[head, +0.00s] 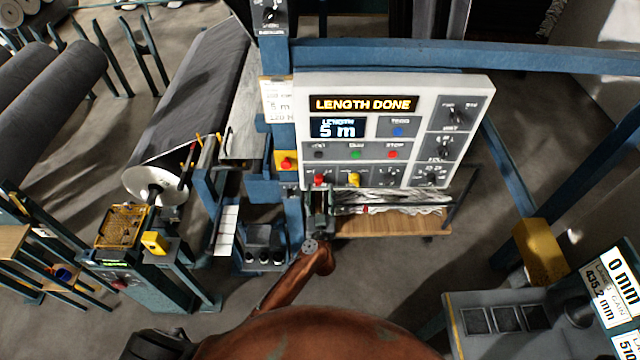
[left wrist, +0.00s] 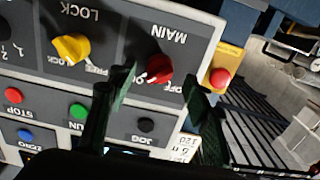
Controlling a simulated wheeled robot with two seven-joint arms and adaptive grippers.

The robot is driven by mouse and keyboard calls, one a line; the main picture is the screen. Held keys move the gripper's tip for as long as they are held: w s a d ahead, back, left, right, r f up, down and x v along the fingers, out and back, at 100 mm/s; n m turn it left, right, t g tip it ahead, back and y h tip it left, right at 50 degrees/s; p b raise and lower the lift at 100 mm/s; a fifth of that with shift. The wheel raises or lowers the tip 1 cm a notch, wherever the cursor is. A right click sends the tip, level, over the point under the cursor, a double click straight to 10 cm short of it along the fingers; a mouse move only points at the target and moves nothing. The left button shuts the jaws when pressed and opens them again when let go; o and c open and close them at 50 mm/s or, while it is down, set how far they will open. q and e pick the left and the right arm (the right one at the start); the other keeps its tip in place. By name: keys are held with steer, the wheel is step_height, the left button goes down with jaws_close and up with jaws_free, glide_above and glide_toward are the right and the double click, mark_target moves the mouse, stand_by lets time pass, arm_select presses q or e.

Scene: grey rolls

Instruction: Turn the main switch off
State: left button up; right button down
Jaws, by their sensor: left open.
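The main switch is a red knob (head: 319,180) at the lower left of the white control panel (head: 484,88). In the left wrist view the red knob (left wrist: 158,67) sits under the word MAIN, with small lettering beside it. My left gripper (head: 319,200) is in front of the panel's lower left corner, just below the knob. In the left wrist view my left gripper (left wrist: 160,88) is open, its two dark fingers on either side of the knob. I cannot tell whether they touch it. The right gripper is not in view.
A yellow LOCK knob (head: 355,179) is right of the red knob. Green (left wrist: 78,110) and black (left wrist: 146,125) buttons lie close to the fingers. A red button on a yellow box (head: 285,161) is left of the panel. The display (head: 362,104) reads LENGTH DONE. A wooden shelf (head: 390,226) is below.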

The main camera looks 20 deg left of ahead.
mark_target(320, 181)
arm_select(q)
steer(key=shift+x, duration=1.65)
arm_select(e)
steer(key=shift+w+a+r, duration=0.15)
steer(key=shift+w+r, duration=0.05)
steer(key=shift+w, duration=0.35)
arm_select(q)
steer(key=c, duration=1.2)
steer(key=shift+o, duration=0.2)
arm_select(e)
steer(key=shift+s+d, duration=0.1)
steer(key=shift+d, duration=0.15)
